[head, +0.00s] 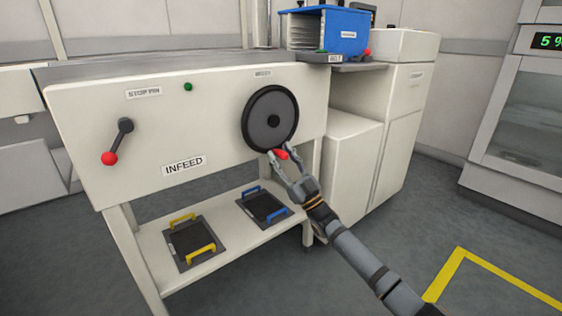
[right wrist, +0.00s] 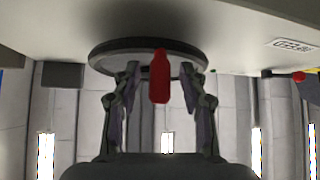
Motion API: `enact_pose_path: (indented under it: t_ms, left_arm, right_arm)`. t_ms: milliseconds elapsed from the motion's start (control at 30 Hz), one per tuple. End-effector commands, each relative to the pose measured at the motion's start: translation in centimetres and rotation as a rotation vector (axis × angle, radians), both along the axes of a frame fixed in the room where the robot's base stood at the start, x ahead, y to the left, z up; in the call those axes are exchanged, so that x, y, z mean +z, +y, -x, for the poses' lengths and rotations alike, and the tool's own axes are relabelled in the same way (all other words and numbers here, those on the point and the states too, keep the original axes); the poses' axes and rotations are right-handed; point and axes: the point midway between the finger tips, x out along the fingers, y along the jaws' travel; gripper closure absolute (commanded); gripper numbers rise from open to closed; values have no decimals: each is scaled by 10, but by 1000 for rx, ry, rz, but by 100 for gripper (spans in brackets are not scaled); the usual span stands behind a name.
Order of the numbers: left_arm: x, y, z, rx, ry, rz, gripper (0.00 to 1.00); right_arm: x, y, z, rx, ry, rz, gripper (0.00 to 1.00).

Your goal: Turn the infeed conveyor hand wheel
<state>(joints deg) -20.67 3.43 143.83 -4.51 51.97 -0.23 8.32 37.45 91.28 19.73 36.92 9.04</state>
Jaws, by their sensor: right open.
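The hand wheel (head: 255,112) is a dark disc with a thick rim and a central hub on the white front panel of the infeed conveyor (head: 85,130). Its red handle (head: 282,154) sticks out at the lower right of the rim. My right gripper (head: 284,152) is at this handle, its two fingers apart. In the right wrist view the red handle (right wrist: 160,78) stands between the two open fingers, with a gap visible on each side, and the wheel (right wrist: 115,52) is behind it. My left gripper is not in view.
A stop pin lever (head: 124,127) with a red knob is on the panel's left. A shelf (head: 165,275) below holds a yellow-handled tray (head: 187,235) and a blue-handled tray (head: 258,211). A blue box (head: 345,42) stands at the back right. The floor at right is open.

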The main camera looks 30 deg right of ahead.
Motion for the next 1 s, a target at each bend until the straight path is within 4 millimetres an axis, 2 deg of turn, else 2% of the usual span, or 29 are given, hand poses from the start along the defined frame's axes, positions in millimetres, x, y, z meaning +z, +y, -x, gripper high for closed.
enact_pose_path:
  t_ms: [333, 633, 1000]
  left_arm:
    - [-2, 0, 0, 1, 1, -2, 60]
    - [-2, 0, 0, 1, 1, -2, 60]
    - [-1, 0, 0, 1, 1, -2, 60]
  right_arm:
    - [4, 1, -4, 0, 1, -1, 58]
    - [4, 1, -4, 0, 1, -1, 99]
    - [4, 1, -4, -1, 1, -2, 100]
